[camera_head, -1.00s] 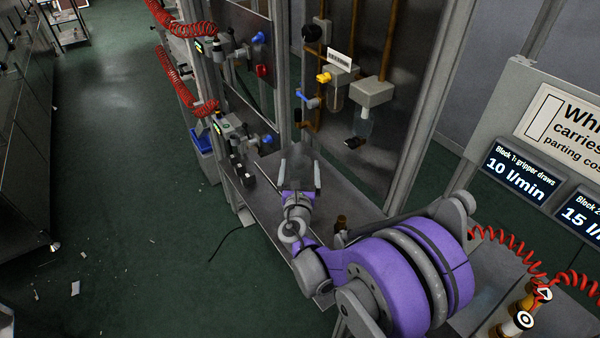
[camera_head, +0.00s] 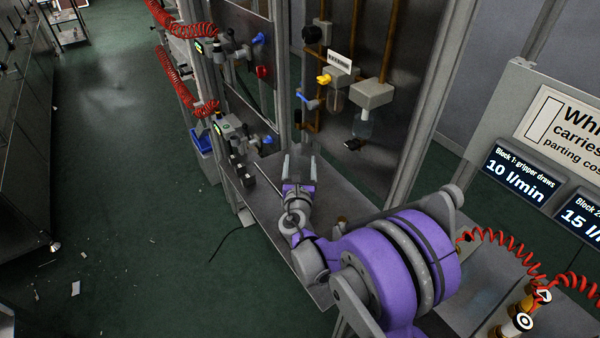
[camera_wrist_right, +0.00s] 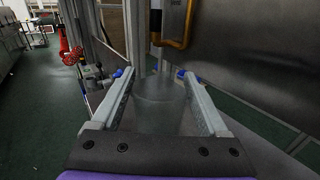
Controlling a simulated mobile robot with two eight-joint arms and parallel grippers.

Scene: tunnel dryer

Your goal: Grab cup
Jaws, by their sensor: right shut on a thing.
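A clear, see-through cup (camera_wrist_right: 160,108) stands between the two fingers of my right gripper (camera_wrist_right: 153,78) in the right wrist view, its rim near the fingertips. The gripper is shut on it, one finger along each side. In the head view my right gripper (camera_head: 299,163) is over the metal bench, and the cup is only a faint shape between its fingers. Whether the cup's base touches the bench is hidden. My left gripper is not in view.
The metal bench (camera_head: 345,205) runs below my right arm. Behind it stands a metal panel with pipes and a filter unit with a clear bowl (camera_head: 362,124). Small valve fittings (camera_head: 240,172) stand left of the gripper. Green floor (camera_head: 130,210) is open at left.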

